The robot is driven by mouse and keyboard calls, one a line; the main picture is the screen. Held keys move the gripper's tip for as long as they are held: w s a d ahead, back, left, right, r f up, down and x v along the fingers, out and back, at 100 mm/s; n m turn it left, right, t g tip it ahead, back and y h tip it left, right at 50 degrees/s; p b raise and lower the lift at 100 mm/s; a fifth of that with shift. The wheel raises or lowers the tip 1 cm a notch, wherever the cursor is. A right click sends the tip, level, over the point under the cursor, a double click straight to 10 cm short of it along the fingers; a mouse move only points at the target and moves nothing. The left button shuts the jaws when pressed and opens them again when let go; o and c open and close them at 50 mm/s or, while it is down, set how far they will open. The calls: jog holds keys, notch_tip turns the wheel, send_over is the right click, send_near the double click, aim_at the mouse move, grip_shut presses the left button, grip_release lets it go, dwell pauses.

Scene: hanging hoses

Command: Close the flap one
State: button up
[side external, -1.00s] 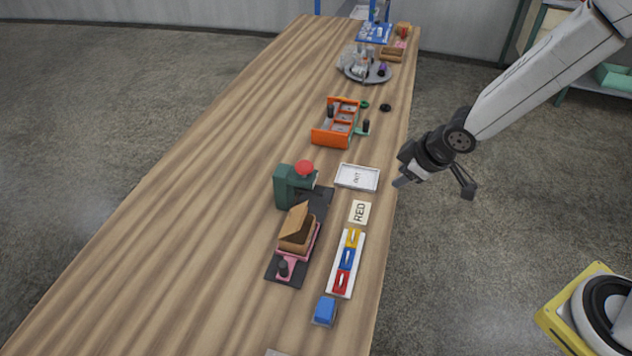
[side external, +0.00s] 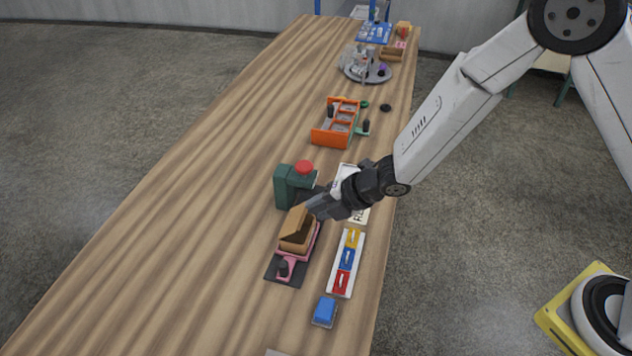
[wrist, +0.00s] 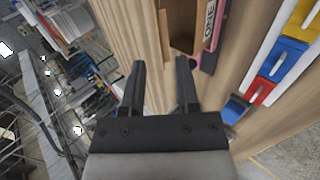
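A small wooden box (side external: 297,246) sits on a pink base, its brown flap (side external: 294,221) raised and tilted over the opening. In the wrist view the box's dark opening (wrist: 184,38) is at the top, next to a pink strip (wrist: 210,25) lettered "ONE". My gripper (side external: 314,209) is beside the raised flap, on its far right side. In the wrist view my gripper (wrist: 161,72) has its two black fingers apart with nothing between them. Whether a finger touches the flap cannot be told.
A dark green block with a red button (side external: 304,167) stands just behind the box. A white tray with yellow, blue and red pieces (side external: 345,262) lies to the right, with a blue block (side external: 325,309) in front. The table's left side is clear.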

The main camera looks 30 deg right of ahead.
aim_at(302, 215)
jog(key=shift+a+f, duration=0.1)
jog(key=shift+x, duration=3.8)
